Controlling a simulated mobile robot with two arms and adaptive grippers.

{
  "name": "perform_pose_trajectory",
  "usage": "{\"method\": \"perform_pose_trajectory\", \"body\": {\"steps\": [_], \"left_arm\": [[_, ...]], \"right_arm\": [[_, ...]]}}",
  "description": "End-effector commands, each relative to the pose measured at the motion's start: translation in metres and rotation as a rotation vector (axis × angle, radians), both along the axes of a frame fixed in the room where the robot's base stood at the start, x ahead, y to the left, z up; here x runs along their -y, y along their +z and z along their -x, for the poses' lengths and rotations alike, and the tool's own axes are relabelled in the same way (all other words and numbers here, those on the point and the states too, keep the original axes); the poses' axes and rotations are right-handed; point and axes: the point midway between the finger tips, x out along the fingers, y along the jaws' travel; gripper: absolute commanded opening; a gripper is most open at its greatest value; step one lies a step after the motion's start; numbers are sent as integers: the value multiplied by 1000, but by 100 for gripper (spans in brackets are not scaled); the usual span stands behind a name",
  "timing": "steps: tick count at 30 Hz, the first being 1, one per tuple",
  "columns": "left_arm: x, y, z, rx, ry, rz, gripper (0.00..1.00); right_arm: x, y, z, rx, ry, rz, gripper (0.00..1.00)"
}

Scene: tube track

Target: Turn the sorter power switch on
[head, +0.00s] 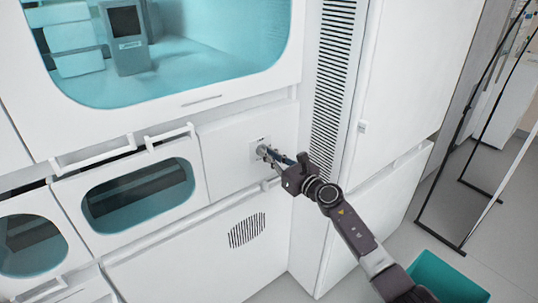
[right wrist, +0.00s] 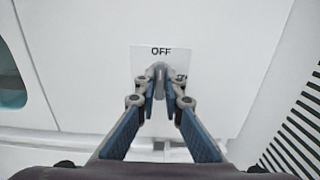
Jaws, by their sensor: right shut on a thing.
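The power switch is a grey knob (right wrist: 159,77) on a pale square plate (right wrist: 143,60) on the white sorter front. The plate reads "OFF" at its top, and part of another label shows at its right edge. The knob looks upright, pointing towards "OFF". My right gripper (right wrist: 160,90) is shut on the knob, with one finger on each side of it. In the head view the right gripper (head: 268,153) reaches the plate (head: 256,146) from the right and hides most of the knob. My left gripper is not in view.
The white sorter cabinet (head: 225,150) has a large teal window (head: 190,60) above. Drawers with windows (head: 140,190) and bar handles stand to the left. A tall vent grille (head: 330,80) is at right. A teal bin (head: 450,280) stands on the floor at lower right.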

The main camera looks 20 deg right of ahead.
Motion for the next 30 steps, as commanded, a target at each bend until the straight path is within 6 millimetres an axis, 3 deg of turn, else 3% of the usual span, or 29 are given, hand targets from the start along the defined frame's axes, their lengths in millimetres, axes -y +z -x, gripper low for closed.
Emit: {"method": "perform_pose_trajectory", "body": {"steps": [14,30], "left_arm": [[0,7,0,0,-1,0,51],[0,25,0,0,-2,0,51]], "right_arm": [[1,1,0,-42,0,-110,0],[3,0,-1,-207,-1,-567,0]]}}
